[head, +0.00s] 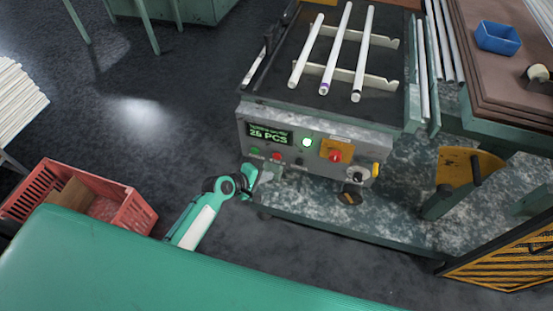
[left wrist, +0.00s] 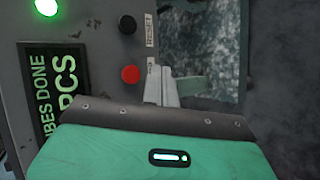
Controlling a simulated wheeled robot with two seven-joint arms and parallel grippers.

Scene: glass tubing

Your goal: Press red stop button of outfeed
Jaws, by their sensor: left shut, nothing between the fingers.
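The outfeed control panel (head: 315,145) has a small red button (head: 277,157) in its lower row, between a green button (head: 254,151) and a black button (head: 299,162). The red button also shows in the left wrist view (left wrist: 130,74), with the black one (left wrist: 127,24) above it. My left gripper (head: 264,174) is shut and empty, just below the row of buttons. In the left wrist view its fingers (left wrist: 165,86) lie close to the right of the red button, not covering it. I cannot tell the gap to the panel. My right gripper is out of view.
A larger red knob on a yellow plate (head: 335,152) sits further right on the panel, near a lit green lamp (head: 307,142). The display (head: 270,134) reads 25 PCS. White tubes (head: 330,50) lie on the rack above. A red crate (head: 125,208) stands at left.

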